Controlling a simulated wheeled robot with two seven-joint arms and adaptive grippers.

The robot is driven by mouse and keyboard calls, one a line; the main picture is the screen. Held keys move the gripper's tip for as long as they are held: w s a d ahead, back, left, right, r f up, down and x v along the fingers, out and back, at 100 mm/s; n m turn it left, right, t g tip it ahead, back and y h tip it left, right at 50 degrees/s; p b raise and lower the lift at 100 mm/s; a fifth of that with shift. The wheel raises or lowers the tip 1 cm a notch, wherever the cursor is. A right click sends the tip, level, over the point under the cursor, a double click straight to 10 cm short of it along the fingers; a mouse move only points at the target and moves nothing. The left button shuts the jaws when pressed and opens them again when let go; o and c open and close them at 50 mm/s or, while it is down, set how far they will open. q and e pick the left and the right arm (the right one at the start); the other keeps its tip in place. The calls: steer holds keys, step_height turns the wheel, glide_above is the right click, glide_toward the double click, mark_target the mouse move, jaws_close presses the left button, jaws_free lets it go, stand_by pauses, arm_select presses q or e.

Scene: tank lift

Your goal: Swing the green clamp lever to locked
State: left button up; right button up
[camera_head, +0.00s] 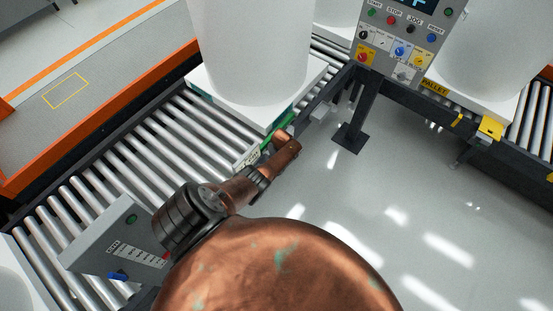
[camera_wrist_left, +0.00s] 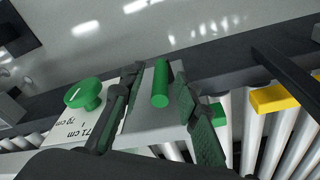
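In the left wrist view, a green cylindrical handle (camera_wrist_left: 160,83), likely the clamp lever's grip, stands out from a grey plate. My left gripper (camera_wrist_left: 157,76) is open with a dark finger on either side of this handle; gaps show on both sides, and contact cannot be told. In the head view, a green bar (camera_head: 279,131) shows at the conveyor's edge, beside my copper wrist; the left gripper's fingers are hidden there. My right gripper is not in view.
A white tank (camera_head: 250,45) stands on a pallet on the roller conveyor (camera_head: 95,195). A button panel (camera_head: 405,40) stands at the upper right, with a grey control box (camera_head: 118,240) at lower left. A yellow block (camera_wrist_left: 274,98) lies right of the fingers. Open floor (camera_head: 420,210) is at right.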

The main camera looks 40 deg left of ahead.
arm_select(q)
step_height(320, 180, up, 8)
steer(key=d, duration=0.1)
steer(key=shift+s, duration=0.3)
stand_by(0.5)
steer(key=shift+d, duration=0.15)
